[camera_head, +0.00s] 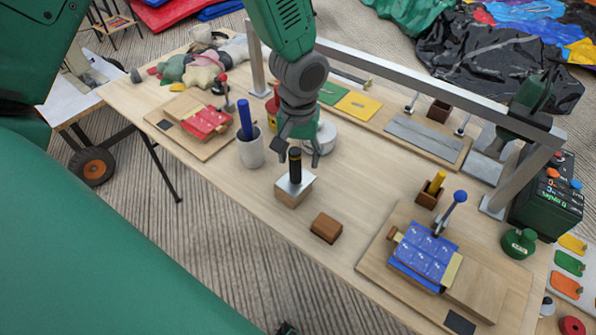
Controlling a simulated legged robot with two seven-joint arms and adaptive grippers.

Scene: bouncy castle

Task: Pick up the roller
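My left gripper (302,152) comes down from the top over the middle of the workbench. Its dark fingers are apart, just above and around the top of a black upright handle (296,170). I cannot tell whether a finger touches it. The handle stands in a small block (292,195) with a silver top and wooden sides. It may be the roller's handle; no roller head shows. My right gripper cannot be made out; a small dark piece at the bottom edge is too cut off to name.
A white cup (250,152) with a blue cylinder stands left of the block, and a brown wooden block (326,228) lies to its right. A blue patch (425,257) lies on a board at right. A metal rail (430,80) crosses behind the gripper.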

